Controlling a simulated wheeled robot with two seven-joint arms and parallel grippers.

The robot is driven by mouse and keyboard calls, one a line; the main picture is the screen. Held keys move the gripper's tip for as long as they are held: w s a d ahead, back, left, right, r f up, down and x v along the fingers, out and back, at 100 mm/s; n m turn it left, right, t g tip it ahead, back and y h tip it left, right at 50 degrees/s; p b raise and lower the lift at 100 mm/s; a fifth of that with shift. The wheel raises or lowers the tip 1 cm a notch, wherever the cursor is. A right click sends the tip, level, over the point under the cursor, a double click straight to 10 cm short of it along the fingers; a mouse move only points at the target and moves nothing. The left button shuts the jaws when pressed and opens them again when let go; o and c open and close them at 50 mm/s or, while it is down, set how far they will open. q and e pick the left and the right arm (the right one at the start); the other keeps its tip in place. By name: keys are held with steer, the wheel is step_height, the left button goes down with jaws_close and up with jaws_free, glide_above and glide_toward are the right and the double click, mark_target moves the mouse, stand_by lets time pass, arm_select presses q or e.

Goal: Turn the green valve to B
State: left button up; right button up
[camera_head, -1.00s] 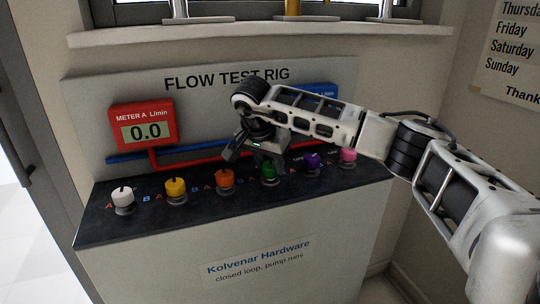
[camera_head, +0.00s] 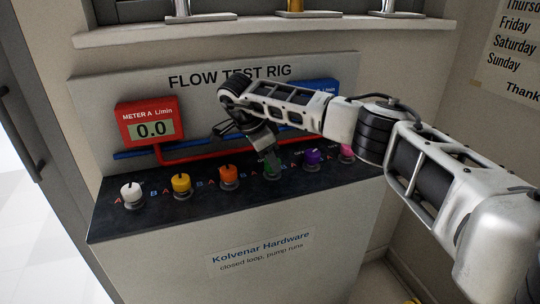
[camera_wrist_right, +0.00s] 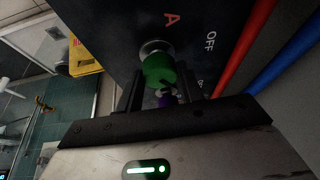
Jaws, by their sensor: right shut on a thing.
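The green valve (camera_head: 271,173) is a round knob in the row on the dark sloping panel. My right gripper (camera_head: 268,158) is over it from above and hides part of it in the head view. In the right wrist view the green valve (camera_wrist_right: 158,70) sits between the two dark fingers of my right gripper (camera_wrist_right: 160,88), which is shut on it. The letter A (camera_wrist_right: 169,19) and the word OFF (camera_wrist_right: 210,41) show on the panel beside it. B by this valve is not readable. My left gripper is out of view.
White (camera_head: 132,193), yellow (camera_head: 181,183) and orange (camera_head: 229,175) knobs stand left of the green one, purple (camera_head: 312,157) and pink (camera_head: 346,151) right, close by. The red meter A (camera_head: 152,126) reads 0.0. A blue meter (camera_head: 318,87) is mostly behind my arm.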

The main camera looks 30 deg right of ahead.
stand_by(0.4)
steer(key=o, duration=1)
steer(key=shift+r, duration=0.15)
steer(key=v, duration=1.5)
steer(key=shift+a+r, duration=0.1)
steer(key=shift+r, duration=0.25)
